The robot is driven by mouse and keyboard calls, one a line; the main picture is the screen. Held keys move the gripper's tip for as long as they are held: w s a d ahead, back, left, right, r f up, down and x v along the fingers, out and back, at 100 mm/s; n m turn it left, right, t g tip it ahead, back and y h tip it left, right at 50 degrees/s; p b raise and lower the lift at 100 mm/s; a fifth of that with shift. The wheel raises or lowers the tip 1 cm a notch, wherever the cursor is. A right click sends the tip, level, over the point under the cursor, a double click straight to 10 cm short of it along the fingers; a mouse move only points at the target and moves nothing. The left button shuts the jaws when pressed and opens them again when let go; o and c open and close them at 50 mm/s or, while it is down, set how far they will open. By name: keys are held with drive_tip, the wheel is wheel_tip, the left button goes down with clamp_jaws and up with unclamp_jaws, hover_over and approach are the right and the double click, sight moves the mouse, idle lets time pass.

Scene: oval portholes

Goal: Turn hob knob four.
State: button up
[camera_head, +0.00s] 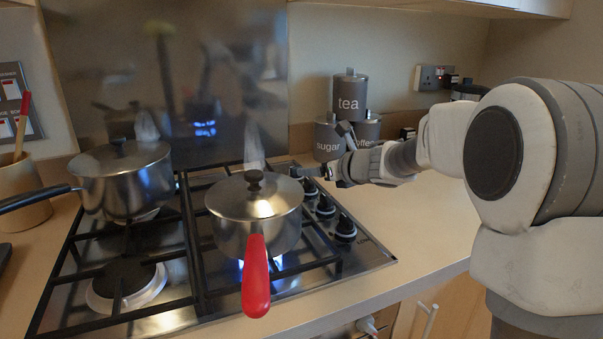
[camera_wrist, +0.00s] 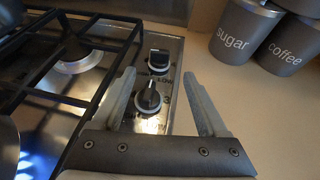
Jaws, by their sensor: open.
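The hob (camera_head: 360,257) has a row of black knobs along its right side. A near knob (camera_head: 345,230) and a middle knob (camera_head: 325,207) show in the head view, with another knob (camera_head: 310,187) beyond them. My gripper (camera_head: 322,172) is open above the far end of the row. In the wrist view, my open fingers (camera_wrist: 159,77) straddle the column of knobs. The nearer knob (camera_wrist: 148,98) appears between them, apart from both, with the farthest knob (camera_wrist: 159,60) just beyond. Both are upright with pale pointer marks.
A steel pan with a red handle (camera_head: 256,275) sits over a blue flame, left of the knobs. A lidded pot (camera_head: 125,180) stands on the back left. Sugar (camera_head: 328,140) and tea (camera_head: 350,97) canisters stand behind my gripper.

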drive_tip(key=x, duration=0.8)
